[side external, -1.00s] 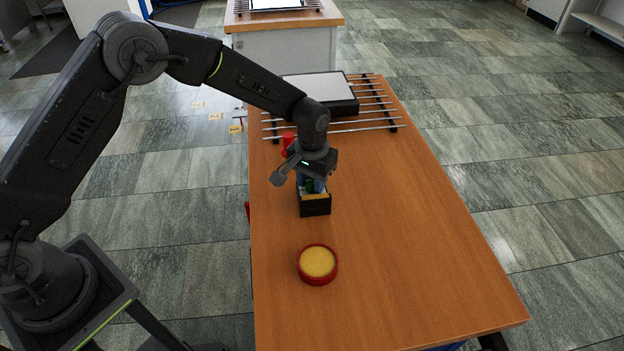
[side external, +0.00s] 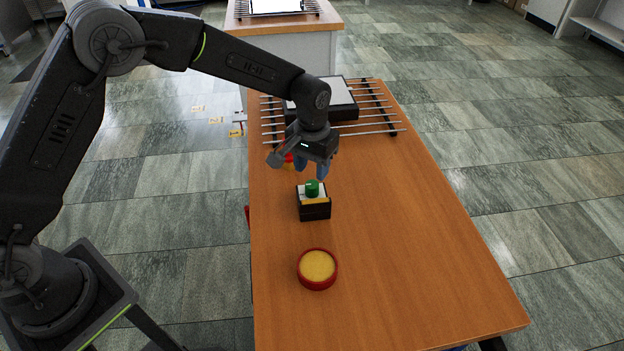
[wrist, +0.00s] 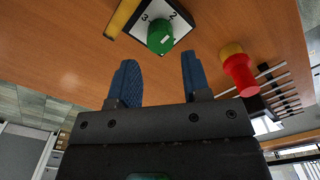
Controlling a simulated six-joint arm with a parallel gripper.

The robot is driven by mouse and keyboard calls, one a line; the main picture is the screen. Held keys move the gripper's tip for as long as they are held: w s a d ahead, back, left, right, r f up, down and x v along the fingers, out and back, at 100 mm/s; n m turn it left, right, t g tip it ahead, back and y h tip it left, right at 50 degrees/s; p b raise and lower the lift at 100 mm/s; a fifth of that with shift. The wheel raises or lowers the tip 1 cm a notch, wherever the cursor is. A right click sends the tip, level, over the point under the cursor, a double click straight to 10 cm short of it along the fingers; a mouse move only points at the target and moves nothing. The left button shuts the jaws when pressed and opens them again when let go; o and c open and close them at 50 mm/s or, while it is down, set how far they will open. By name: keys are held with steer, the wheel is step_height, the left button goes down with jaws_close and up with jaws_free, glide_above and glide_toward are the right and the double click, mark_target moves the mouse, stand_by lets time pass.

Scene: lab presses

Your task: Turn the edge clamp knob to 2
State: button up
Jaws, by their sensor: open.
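The green knob (side external: 312,188) stands on the white top plate of a small black box with a yellow front strip (side external: 315,202) on the wooden table. In the wrist view the green knob (wrist: 160,38) sits on the white plate (wrist: 182,22), with a 3 printed to its left and a 2 to its upper right. The knob's pointer is too small to read. My gripper (side external: 311,174) is above and slightly behind the knob, apart from it. The blue fingers in the wrist view (wrist: 158,58) are spread and empty, with the knob beyond their tips.
A red and yellow button (wrist: 238,70) stands behind the box, partly hidden by my gripper from the side. A round red dish with a yellow top (side external: 318,267) is in front. A metal rail rack with a black-framed panel (side external: 345,100) is at the back. The table's right side is clear.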

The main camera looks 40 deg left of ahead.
mark_target(311, 184)
step_height(311, 184, up, 8)
steer(key=shift+r, duration=0.1)
stand_by(0.4)
steer(key=s+a+r+t, duration=0.3)
steer(key=s+a+r, duration=0.4)
steer(key=s+r, duration=0.5)
steer(key=s+a+m+t, duration=0.1)
steer(key=s+a, duration=0.3)
steer(key=s, duration=1.2)
steer(key=shift+s+f+t, duration=0.35)
steer(key=shift+t, duration=0.45)
